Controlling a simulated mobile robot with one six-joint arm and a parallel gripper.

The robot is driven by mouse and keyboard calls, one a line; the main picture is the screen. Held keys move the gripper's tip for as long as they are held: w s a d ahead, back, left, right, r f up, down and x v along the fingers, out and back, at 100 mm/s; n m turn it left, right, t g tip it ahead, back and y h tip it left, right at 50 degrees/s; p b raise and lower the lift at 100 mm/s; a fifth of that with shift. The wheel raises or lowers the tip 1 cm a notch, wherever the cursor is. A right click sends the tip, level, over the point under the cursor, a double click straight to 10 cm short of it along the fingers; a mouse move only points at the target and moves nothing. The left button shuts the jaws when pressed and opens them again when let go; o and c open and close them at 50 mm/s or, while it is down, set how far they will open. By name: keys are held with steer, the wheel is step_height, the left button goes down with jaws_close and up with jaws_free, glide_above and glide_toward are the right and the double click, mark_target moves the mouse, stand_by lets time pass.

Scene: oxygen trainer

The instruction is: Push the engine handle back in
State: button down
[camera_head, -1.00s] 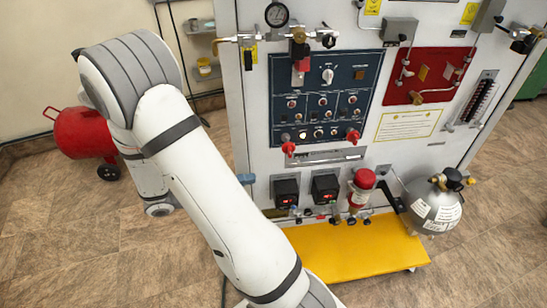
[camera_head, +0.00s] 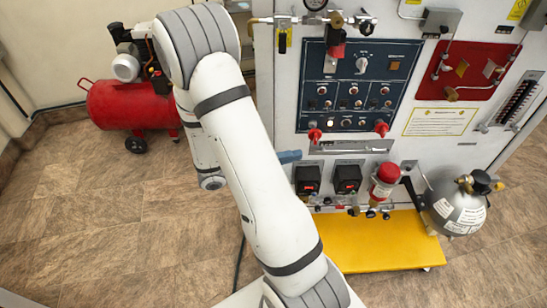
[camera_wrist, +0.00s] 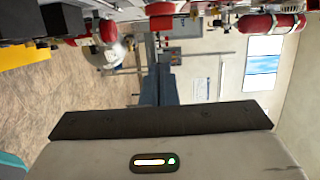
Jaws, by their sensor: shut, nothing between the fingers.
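Two red handles stick out at the bottom of the dark blue control panel (camera_head: 396,88) in the head view, a left one (camera_head: 315,134) and a right one (camera_head: 381,127). I cannot tell from the picture which is the engine handle or how far either is pulled out. My gripper (camera_head: 298,155) shows as a blue-grey tip beyond my arm, below and left of the left red handle and apparently apart from it. In the wrist view my gripper (camera_wrist: 163,72) shows as blue-grey fingers, shut with nothing held. Most of it is hidden by my arm in the head view.
A yellow base (camera_head: 375,243) juts out at the floor. A red compressor (camera_head: 130,106) stands left. Floor at left is open.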

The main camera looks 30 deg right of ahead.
mark_target(314, 140)
steer(key=d, duration=0.1)
steer(key=w+d, duration=0.1)
steer(key=d, duration=0.1)
steer(key=w+d, duration=0.1)
steer(key=d, duration=0.1)
steer(key=shift+w+d, duration=0.1)
steer(key=shift+w, duration=0.1)
steer(key=shift+p, duration=0.3)
